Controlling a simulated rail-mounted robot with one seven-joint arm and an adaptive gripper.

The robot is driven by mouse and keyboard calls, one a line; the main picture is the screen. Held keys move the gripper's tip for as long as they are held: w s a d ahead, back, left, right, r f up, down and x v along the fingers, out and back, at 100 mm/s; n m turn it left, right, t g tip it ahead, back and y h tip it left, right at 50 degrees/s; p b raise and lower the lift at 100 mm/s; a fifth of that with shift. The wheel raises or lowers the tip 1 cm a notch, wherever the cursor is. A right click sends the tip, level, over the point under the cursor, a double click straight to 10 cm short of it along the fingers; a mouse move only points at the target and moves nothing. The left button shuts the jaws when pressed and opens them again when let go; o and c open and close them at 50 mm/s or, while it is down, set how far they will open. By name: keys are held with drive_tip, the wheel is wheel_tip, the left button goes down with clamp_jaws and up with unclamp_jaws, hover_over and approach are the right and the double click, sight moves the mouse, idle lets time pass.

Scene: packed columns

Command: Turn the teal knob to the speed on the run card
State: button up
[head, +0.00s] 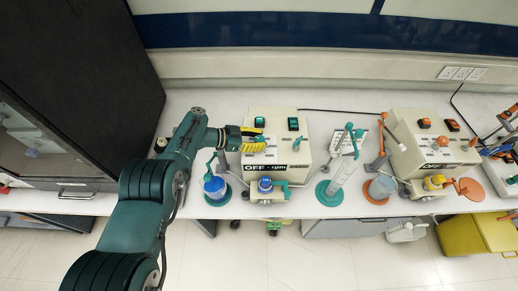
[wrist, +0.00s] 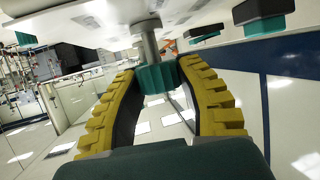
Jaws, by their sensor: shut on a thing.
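The teal-marked pump box (head: 310,157) stands at the middle of the bench, and its front display (head: 287,168) reads "OFF - rpm". My gripper (head: 258,142) comes in from the left over the top of this box. In the wrist view its yellow fingers (wrist: 163,85) close around the teal knob (wrist: 153,78), which sits at the end of a grey shaft.
Two teal switches (head: 293,124) sit at the back of the box top. A teal-based cylinder (head: 345,175) stands to the right, then an orange-marked pump box (head: 436,153). A dark cabinet is at left.

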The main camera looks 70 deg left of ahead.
drive_tip(key=shift+f+m+g+h+b, duration=0.3)
drive_tip(key=shift+f+m+h+b, duration=0.55)
drive_tip(key=shift+b, duration=2.6)
drive_tip(key=shift+r+m+h+b, duration=0.15)
drive_tip(key=shift+m+h+b, duration=0.15)
drive_tip(key=shift+b, duration=0.6)
drive_tip(key=m+h+b, duration=0.1)
drive_tip(key=b, duration=0.7)
drive_tip(key=shift+g+h, duration=0.25)
drive_tip(key=shift+g, duration=0.15)
drive_tip(key=m+h+b, duration=0.1)
drive_tip(key=b, duration=0.3)
drive_tip(key=shift+r, duration=0.2)
drive_tip(key=shift+r+m+g+b, duration=0.3)
drive_tip(key=shift+r+b, duration=0.1)
drive_tip(key=shift+b, duration=0.95)
drive_tip(key=o, duration=1.2)
drive_tip(key=shift+w+d, duration=0.1)
drive_tip(key=shift+r, duration=0.1)
